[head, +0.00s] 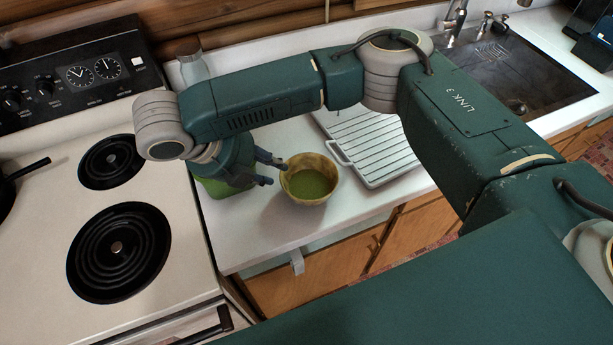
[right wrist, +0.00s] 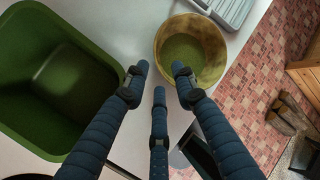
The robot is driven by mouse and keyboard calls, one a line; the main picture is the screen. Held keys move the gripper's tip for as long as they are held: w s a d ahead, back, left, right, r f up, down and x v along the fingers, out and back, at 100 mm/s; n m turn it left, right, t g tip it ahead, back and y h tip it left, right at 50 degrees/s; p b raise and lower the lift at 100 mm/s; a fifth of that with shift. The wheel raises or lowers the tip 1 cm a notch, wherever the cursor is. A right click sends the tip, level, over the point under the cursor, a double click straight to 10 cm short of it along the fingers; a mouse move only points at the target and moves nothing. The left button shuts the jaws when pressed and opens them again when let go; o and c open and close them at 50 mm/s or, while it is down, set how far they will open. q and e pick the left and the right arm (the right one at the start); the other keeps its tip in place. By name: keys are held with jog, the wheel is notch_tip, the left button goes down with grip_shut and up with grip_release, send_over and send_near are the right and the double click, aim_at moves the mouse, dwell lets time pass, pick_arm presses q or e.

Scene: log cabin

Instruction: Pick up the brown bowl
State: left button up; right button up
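The brown bowl (head: 309,184) stands upright on the white counter, with a yellowish-brown rim and a green inside. It also shows at the top of the right wrist view (right wrist: 188,52). My right gripper (head: 275,172) is just left of the bowl in the head view, its fingers pointing at the bowl's side. I cannot tell whether a finger touches the rim. My left gripper is not in view.
A green bin (right wrist: 62,85) stands beside the bowl, partly hidden by my arm in the head view. A white drying rack (head: 370,145) is right of the bowl. The stove (head: 60,205) is at left, the sink (head: 500,75) at back right. Bare counter lies in front.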

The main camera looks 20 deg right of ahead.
aim_at(285, 175)
jog(key=shift+x, duration=1)
jog(key=shift+s+d+f, duration=0.15)
jog(key=shift+d+f, duration=0.05)
jog(key=p+x, duration=0.1)
jog(key=x, duration=0.3)
jog(key=shift+d+f, duration=0.25)
jog(key=shift+f, duration=0.1)
jog(key=shift+a+f, duration=0.1)
jog(key=shift+c, duration=0.8)
jog(key=c, duration=0.5)
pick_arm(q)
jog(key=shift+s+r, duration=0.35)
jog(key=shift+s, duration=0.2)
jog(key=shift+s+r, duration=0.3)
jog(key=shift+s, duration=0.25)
pick_arm(e)
grip_shut()
